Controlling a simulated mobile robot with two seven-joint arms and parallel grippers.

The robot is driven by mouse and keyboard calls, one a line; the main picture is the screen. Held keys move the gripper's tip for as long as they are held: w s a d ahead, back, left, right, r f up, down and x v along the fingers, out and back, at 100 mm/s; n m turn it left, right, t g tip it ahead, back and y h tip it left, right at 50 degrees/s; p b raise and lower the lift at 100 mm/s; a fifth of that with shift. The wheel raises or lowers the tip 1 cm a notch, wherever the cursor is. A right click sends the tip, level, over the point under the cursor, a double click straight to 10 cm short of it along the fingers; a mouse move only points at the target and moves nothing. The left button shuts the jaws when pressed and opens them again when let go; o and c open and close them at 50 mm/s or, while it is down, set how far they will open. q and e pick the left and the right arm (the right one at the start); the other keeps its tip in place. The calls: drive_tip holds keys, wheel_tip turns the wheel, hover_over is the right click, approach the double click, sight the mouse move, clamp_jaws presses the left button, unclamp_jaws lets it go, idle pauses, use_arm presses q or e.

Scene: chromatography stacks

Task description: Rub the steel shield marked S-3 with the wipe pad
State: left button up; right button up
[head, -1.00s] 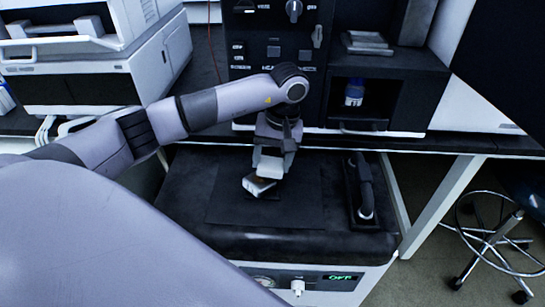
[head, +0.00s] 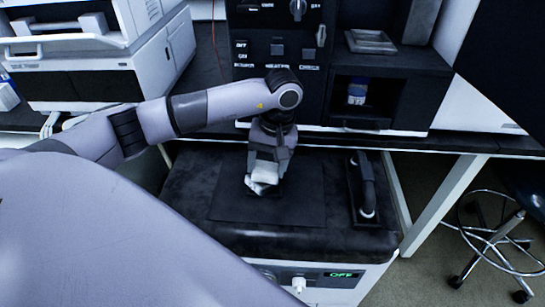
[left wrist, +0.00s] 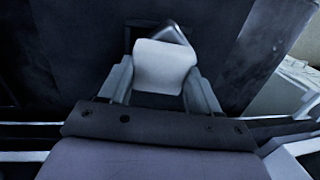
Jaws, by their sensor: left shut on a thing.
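My left gripper (head: 263,172) is over the dark flat mat (head: 300,209) on top of the cart. It is shut on a white wipe pad (head: 258,186). The wrist view shows the pad (left wrist: 165,66) between the two fingers of the left gripper (left wrist: 157,82). A shiny grey metal corner (left wrist: 177,35) shows just beyond the pad; whether it belongs to the steel shield I cannot tell. No S-3 mark is readable. Whether the pad touches anything below is hidden. My right gripper is not in view.
A black handle (head: 362,183) stands on the cart, right of the mat. The cart front has a display reading OFF (head: 341,274). Black instrument modules stand behind, with a bottle (head: 357,92) in a bay and a metal tray (head: 371,41) on top.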

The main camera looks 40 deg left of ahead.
sight(256, 174)
use_arm(q)
drive_tip(key=shift+s+a+r+p, duration=0.15)
drive_tip(key=shift+s+p, duration=0.15)
drive_tip(key=shift+s, duration=0.6)
drive_tip(key=shift+s+a+r+p, duration=0.1)
drive_tip(key=shift+s+p, duration=0.2)
drive_tip(key=shift+s, duration=0.55)
drive_tip(key=shift+f+b, duration=0.1)
drive_tip(key=shift+b, duration=0.2)
drive_tip(key=shift+w+d+f+b, duration=0.1)
drive_tip(key=shift+w+f+b, duration=0.1)
drive_tip(key=shift+w+b, duration=0.4)
drive_tip(key=shift+w+d+b, duration=0.1)
drive_tip(key=shift+w+b, duration=0.2)
drive_tip(key=shift+w, duration=0.55)
drive_tip(key=shift+w+d+f+b, duration=0.1)
drive_tip(key=shift+w+f+b, duration=0.05)
drive_tip(key=shift+w+b, duration=0.3)
drive_tip(key=shift+w+d+f+b, duration=0.15)
drive_tip(key=shift+w+b, duration=0.15)
drive_tip(key=shift+w, duration=0.25)
drive_tip(key=shift+w+r, duration=0.1)
drive_tip(key=shift+w, duration=0.35)
